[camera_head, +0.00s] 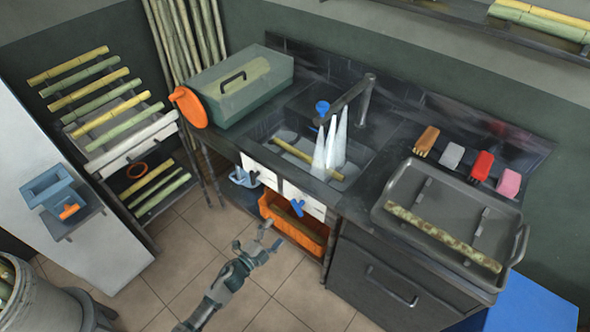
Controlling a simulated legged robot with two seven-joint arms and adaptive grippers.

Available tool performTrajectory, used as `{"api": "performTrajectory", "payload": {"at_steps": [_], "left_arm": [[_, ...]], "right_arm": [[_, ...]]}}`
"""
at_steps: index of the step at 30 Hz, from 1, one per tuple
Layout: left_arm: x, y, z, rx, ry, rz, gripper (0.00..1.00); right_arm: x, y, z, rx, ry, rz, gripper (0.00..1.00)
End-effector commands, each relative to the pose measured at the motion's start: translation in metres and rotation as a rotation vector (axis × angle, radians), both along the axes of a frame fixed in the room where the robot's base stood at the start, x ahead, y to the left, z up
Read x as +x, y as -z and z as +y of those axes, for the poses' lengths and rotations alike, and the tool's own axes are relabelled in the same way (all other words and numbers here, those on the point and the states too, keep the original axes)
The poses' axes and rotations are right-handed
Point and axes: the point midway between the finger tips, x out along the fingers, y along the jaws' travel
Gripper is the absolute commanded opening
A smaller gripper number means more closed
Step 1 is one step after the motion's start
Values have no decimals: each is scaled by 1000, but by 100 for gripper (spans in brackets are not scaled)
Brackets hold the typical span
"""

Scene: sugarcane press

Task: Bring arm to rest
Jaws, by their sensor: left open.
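My left gripper (270,237) is in the lower middle of the head view, on an arm rising from the bottom edge. Its fingers are spread and empty. It hangs over the tiled floor, in front of the sink cabinet with the orange crate (318,243). A gap in the picture separates it from the counter. My right gripper is not in view.
The sink (345,182) holds a cane piece, with water running. A grey tray (385,212) with a cane stalk lies on the right counter. A green box (220,105) stands at the counter's left end. A cane rack stands left. Floor tiles around my gripper are clear.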

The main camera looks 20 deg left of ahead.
Motion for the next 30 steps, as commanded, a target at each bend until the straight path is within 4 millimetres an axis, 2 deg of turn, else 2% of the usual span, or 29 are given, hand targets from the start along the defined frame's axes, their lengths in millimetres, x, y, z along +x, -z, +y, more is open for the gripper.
{"api": "performTrajectory", "payload": {"at_steps": [5, 7, 8, 11, 14, 15, 17, 18, 21, 25, 27, 30], "left_arm": [[-1, 1, 1, -6, -7, 9, 100], [-5, 9, 5, -37, -41, 53, 100], [-8, 15, 8, -59, -67, 86, 100], [-33, 54, 22, -181, -214, 279, 100], [-83, 112, 32, -324, -402, 541, 100], [-109, 135, 32, -375, -476, 648, 100], [-151, 166, 30, -440, -579, 801, 100], [-179, 183, 27, -478, -642, 898, 100], [-248, 215, 14, -551, -780, 1113, 100], [-319, 237, -4, -605, -907, 1318, 100], [-343, 242, -12, -622, -950, 1389, 100], [-364, 246, -17, -633, -984, 1446, 100]], "right_arm": [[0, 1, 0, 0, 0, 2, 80], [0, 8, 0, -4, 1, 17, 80], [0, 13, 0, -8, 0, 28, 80], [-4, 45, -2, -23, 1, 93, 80], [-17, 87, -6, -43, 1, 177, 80], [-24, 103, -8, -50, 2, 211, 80], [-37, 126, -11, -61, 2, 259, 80], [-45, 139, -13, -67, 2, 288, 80], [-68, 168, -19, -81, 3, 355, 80], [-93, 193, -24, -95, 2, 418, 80], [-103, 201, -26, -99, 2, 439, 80], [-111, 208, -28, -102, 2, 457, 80]]}}
